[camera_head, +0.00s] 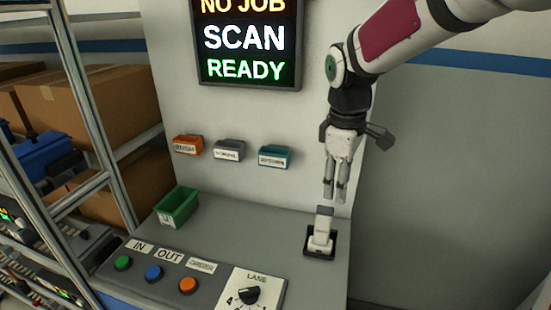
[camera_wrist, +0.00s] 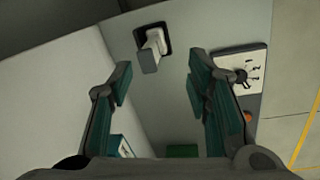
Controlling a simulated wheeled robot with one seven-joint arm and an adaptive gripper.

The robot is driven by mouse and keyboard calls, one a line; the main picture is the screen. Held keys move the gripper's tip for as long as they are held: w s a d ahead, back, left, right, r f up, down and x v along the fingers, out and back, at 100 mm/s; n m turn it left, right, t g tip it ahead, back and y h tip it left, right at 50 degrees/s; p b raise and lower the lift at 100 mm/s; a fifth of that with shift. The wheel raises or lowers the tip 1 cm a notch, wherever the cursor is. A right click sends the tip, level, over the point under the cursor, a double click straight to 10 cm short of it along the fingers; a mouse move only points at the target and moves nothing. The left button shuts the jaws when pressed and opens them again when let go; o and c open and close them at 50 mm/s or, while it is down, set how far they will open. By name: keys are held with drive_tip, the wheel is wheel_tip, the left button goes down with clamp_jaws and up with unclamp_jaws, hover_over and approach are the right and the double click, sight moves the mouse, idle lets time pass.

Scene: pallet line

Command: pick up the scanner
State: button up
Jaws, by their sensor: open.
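The scanner (camera_head: 322,228) is white with a dark grey head. It stands upright in a black square holder (camera_head: 319,254) at the right end of the grey counter. My gripper (camera_head: 334,200) hangs fingers down just above and slightly right of the scanner in the head view, apart from it. In the wrist view the scanner (camera_wrist: 152,50) shows beyond the fingertips, and my gripper (camera_wrist: 160,80) has its two fingers spread wide with nothing between them.
A green bin (camera_head: 177,208) stands on the counter at left. A panel with IN, OUT and another button and a LANE knob (camera_head: 249,295) lies at the front. Small labelled holders (camera_head: 229,150) are on the wall under the display (camera_head: 245,42). A metal rack with boxes (camera_head: 90,100) stands left.

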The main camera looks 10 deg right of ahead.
sight(327, 210)
drive_tip(key=w+f+n+g+y+p, duration=0.1)
drive_tip(key=w+f+n, duration=0.2)
drive_tip(key=w+f, duration=0.1)
drive_tip(key=shift+w, duration=0.2)
wheel_tip(327, 210, down, 8)
drive_tip(key=shift+w+f+p, duration=0.1)
drive_tip(key=shift+f+p, duration=0.15)
drive_tip(key=shift+p, duration=0.25)
drive_tip(key=shift+w+a+f+p, duration=0.15)
drive_tip(key=shift+f+p, duration=0.15)
drive_tip(key=shift+f, duration=1.05)
drive_tip(key=shift+w+a+f+p, duration=0.1)
drive_tip(key=shift+f+p, duration=0.15)
drive_tip(key=shift+f, duration=1.1)
clamp_jaws()
